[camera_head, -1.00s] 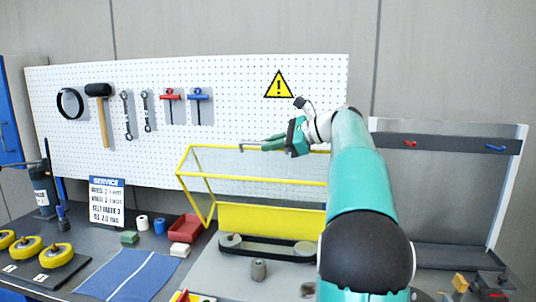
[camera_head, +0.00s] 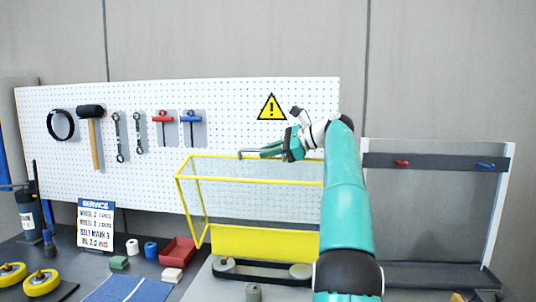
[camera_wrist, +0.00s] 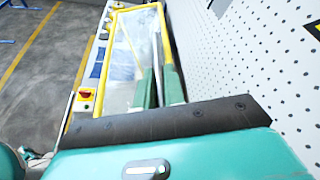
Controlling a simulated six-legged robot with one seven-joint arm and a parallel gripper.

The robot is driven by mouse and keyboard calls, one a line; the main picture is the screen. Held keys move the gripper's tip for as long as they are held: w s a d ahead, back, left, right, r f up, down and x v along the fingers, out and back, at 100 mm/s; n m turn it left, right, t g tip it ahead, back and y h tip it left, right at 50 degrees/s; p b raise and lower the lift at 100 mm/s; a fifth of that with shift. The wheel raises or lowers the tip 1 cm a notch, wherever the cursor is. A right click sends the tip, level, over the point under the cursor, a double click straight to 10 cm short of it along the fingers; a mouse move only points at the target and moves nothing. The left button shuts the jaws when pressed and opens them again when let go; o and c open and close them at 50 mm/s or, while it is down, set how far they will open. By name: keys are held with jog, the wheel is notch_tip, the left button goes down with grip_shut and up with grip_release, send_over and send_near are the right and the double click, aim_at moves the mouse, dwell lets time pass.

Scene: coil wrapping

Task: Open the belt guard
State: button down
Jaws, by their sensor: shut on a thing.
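The belt guard (camera_head: 181,179) is a yellow frame with clear mesh panels. It stands raised and tilted up above the belt (camera_head: 262,270) and its two pulleys, with a solid yellow panel (camera_head: 262,241) below it. My gripper (camera_head: 266,152) is at the guard's upper edge, its green fingers pointing left. It is shut on the guard's grey handle (camera_head: 246,154), partly hidden by the fingers. In the wrist view, the green fingers (camera_wrist: 160,88) close around a pale bar, and the yellow guard frame (camera_wrist: 86,55) extends beyond them.
A white pegboard (camera_head: 238,110) with hung tools and a warning sign (camera_head: 271,107) stands close behind the guard. A red tray (camera_head: 180,252), small blocks and a service card (camera_head: 96,226) lie to the left. A grey rack (camera_head: 435,215) stands at right.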

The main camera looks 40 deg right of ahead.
aim_at(289, 165)
jog(key=shift+w+d+f, duration=0.1)
jog(key=shift+w+d, duration=0.05)
dwell(0.3)
jog(key=c, duration=1.5)
grip_release()
jog(key=v, duration=0.6)
jog(key=shift+f, duration=0.1)
jog(key=s+d, duration=0.2)
jog(key=s, duration=0.1)
jog(key=s+d, duration=0.1)
jog(key=s, duration=0.2)
jog(key=s+d, duration=0.2)
jog(key=s, duration=0.1)
jog(key=shift+s+d, duration=0.35)
jog(key=shift+s, duration=0.05)
jog(key=shift+w, duration=0.1)
